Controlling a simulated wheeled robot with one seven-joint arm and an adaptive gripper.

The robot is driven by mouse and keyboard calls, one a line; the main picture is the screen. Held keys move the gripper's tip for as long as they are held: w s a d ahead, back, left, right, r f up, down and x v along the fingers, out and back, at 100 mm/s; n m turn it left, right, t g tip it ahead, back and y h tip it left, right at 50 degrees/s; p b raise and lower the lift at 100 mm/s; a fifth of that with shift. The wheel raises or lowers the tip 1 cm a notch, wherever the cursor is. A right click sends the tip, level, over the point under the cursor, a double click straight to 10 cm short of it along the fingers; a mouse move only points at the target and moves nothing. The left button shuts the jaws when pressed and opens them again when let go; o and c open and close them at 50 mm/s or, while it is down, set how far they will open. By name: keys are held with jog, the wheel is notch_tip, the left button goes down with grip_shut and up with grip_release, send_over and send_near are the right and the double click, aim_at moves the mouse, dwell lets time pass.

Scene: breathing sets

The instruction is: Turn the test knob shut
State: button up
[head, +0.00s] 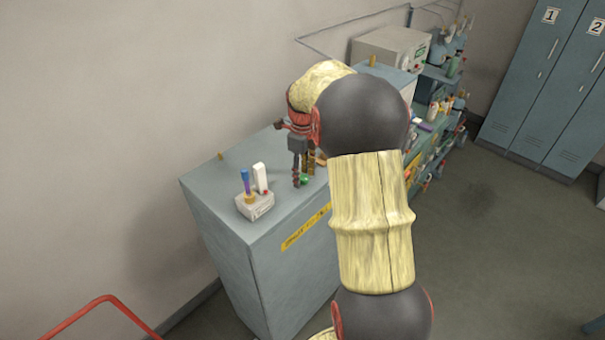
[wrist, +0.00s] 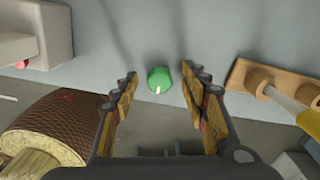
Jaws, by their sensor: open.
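A small green knob (wrist: 159,79), which I take to be the test knob, lies between my fingertips in the wrist view. In the head view it shows as a green spot (head: 304,181) on the grey-blue cabinet (head: 225,195). My gripper (head: 304,178) points down over the cabinet top with its fingers apart. In the wrist view, gaps show on both sides of the knob between it and my gripper (wrist: 159,75). I cannot tell the height of the fingertips above the knob. My arm hides part of the cabinet top in the head view.
A pale holder (head: 256,207) with upright tubes stands left of the gripper. A wooden rack (wrist: 250,84) with a yellow-handled tool (wrist: 310,121) is right of the knob in the wrist view. A pale box (wrist: 38,30) is at upper left. A beige device (head: 390,48) stands farther back.

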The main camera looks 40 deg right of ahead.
aim_at(302, 176)
notch_tip(302, 176, up, 12)
dwell(0.6)
dwell(0.5)
jog(key=s+a+f+n+t+b, duration=0.2)
jog(key=s+a+f+n+b, duration=0.4)
jog(key=a+n, duration=0.4)
jog(key=s+a+f+n+t+b, duration=0.1)
jog(key=s+a+f+n+b, duration=0.6)
jog(key=a+n, duration=0.3)
jog(key=s+a+f+n+t+b, duration=0.2)
jog(key=s+a+f+n+b, duration=0.4)
jog(key=a+n, duration=0.5)
jog(key=s+n+b, duration=0.1)
jog(key=s+b, duration=0.1)
jog(key=shift+s+f+t, duration=0.25)
jog(key=shift+s+t, duration=0.05)
